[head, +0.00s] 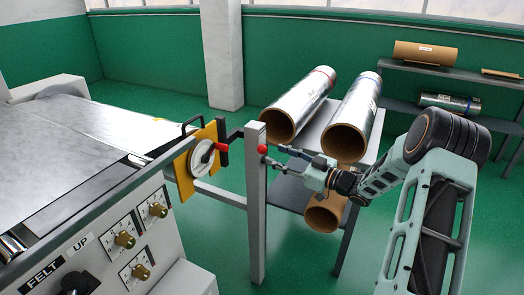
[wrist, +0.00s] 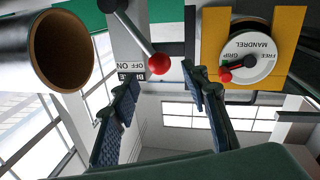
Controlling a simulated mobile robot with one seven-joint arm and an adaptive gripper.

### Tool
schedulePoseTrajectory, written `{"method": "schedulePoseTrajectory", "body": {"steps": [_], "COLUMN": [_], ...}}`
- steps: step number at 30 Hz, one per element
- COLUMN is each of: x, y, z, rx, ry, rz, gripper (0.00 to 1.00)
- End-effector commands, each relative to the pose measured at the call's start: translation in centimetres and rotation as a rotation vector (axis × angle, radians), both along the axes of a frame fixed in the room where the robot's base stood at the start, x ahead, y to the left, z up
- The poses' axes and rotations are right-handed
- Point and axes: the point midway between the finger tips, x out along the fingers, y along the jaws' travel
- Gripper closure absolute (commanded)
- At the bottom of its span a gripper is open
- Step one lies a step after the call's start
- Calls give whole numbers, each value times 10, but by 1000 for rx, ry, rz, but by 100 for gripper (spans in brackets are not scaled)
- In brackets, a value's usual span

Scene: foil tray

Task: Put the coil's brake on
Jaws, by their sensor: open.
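The brake lever is a metal rod ending in a red ball knob (wrist: 159,64). It is mounted on a grey post (head: 256,210), where the red knob also shows in the head view (head: 262,149). In the wrist view the post's plate (wrist: 131,45) carries the words OFF and ON and a partly hidden label; the knob lies just right of these words. My gripper (head: 276,156) is open and points left at the knob. In the wrist view the knob sits between and just beyond the fingertips (wrist: 163,82), with no clear contact.
A yellow panel (head: 183,178) with a white MANDREL dial (head: 201,160) and red-knobbed handle stands left of the post. Foil rolls (head: 302,104) on brown cores lie on a rack (head: 314,125) behind my gripper. A control console (head: 105,245) stands front left. Green floor is clear around the post.

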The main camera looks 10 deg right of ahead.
Motion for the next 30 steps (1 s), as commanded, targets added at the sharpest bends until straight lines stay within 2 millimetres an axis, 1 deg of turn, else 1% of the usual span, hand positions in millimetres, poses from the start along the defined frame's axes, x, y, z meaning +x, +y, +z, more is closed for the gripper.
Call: {"method": "schedulePoseTrajectory", "body": {"steps": [1,4,10,15,23,30], "x": [8,22,43,51,52,51], "y": [9,21,40,47,47,47], "z": [0,0,-1,0,0,0], "rx": [0,0,-1,-1,-2,-2], "ry": [-1,0,1,1,0,0], "rz": [3,2,0,-1,-2,-2], "gripper": [58,58,58,58,58,84]}}
